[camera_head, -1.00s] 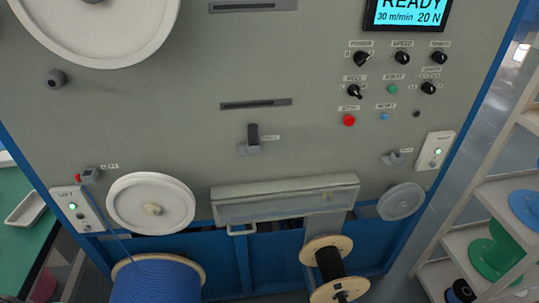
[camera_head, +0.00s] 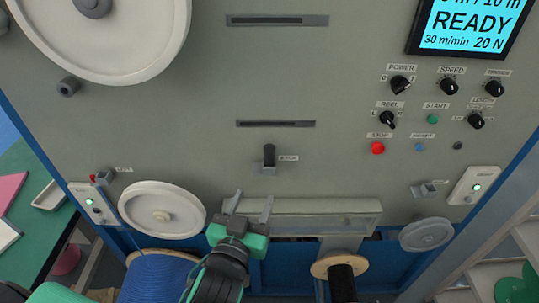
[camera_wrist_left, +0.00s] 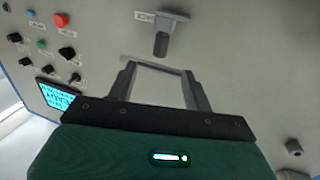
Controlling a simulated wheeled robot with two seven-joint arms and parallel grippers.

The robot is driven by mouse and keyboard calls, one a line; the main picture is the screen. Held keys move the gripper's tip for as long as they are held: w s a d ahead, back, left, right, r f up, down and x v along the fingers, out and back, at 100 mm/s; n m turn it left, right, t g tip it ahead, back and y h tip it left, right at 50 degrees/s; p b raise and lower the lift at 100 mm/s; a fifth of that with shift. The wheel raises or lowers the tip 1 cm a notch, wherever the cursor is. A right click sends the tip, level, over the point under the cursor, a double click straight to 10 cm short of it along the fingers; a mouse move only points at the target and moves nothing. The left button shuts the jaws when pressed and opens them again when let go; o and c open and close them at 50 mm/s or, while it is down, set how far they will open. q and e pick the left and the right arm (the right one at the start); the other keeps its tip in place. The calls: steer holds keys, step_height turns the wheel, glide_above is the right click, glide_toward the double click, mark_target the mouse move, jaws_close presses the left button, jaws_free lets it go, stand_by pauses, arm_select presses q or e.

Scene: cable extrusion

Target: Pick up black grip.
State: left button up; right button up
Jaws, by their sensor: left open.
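The black grip (camera_head: 269,155) is a short upright dark handle on a small grey bracket in the middle of the machine's grey panel. My left gripper (camera_head: 253,204) is open and empty, below the grip and apart from it, in front of the long grey box. In the left wrist view the black grip (camera_wrist_left: 161,44) lies just beyond the two open fingers (camera_wrist_left: 159,72), roughly in line with the gap between them. My right gripper is not in view.
A white wheel (camera_head: 162,210) is left of my gripper, and a blue cable spool (camera_head: 160,280) sits below it. The long grey box (camera_head: 330,217) juts from the panel. A wooden-flanged spool (camera_head: 338,266) stands below it. The panel around the grip is clear.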

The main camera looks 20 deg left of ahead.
mark_target(268, 158)
arm_select(q)
steer(key=w+p, duration=0.1)
steer(key=w, duration=0.1)
steer(key=w+p, duration=0.1)
steer(key=w, duration=0.2)
steer(key=w+p, duration=0.1)
steer(key=w, duration=0.2)
steer(key=shift+w+a+r, duration=0.1)
steer(key=shift+a+r, duration=0.05)
steer(key=shift+r, duration=0.1)
steer(key=shift+w+r+p, duration=0.15)
steer(key=shift+w+p, duration=0.35)
steer(key=w+p, duration=0.2)
steer(key=w, duration=0.1)
steer(key=shift+w+a, duration=0.15)
steer(key=shift+w+f, duration=0.2)
steer(key=shift+w, duration=0.3)
steer(key=c, duration=0.9)
steer(key=shift+c, duration=0.8)
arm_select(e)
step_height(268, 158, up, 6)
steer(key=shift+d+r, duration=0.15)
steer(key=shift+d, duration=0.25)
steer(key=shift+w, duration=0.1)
